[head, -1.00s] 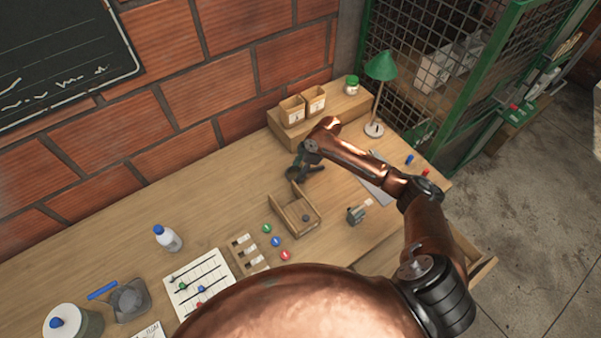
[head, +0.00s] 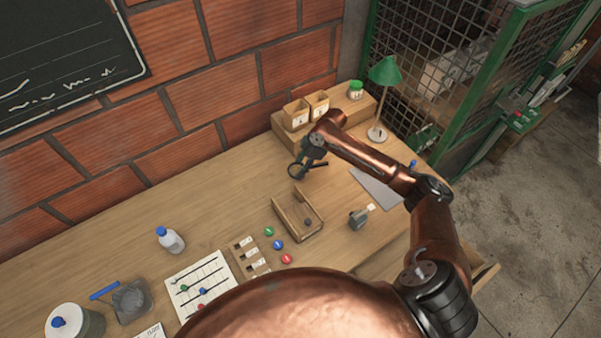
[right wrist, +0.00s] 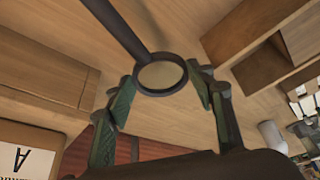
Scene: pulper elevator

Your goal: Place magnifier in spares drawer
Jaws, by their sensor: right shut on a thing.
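The black magnifier shows in the head view, its round rim (head: 295,170) just below my right gripper (head: 309,157). In the right wrist view the magnifier's ring (right wrist: 161,76) lies between the fingers of my right gripper (right wrist: 160,95), and its dark handle runs up and left. The right gripper is shut on it and holds it over the back of the bench. A drawer-like wooden edge (head: 485,275) sticks out at the bench's front right, mostly hidden by my right arm. I cannot read any label on it. My left gripper is not in view.
An open wooden tray (head: 302,228) stands in front of the gripper, with a small metal device (head: 358,218) right of it. A raised shelf with two bins (head: 296,114) and a green lamp (head: 385,70) stand behind.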

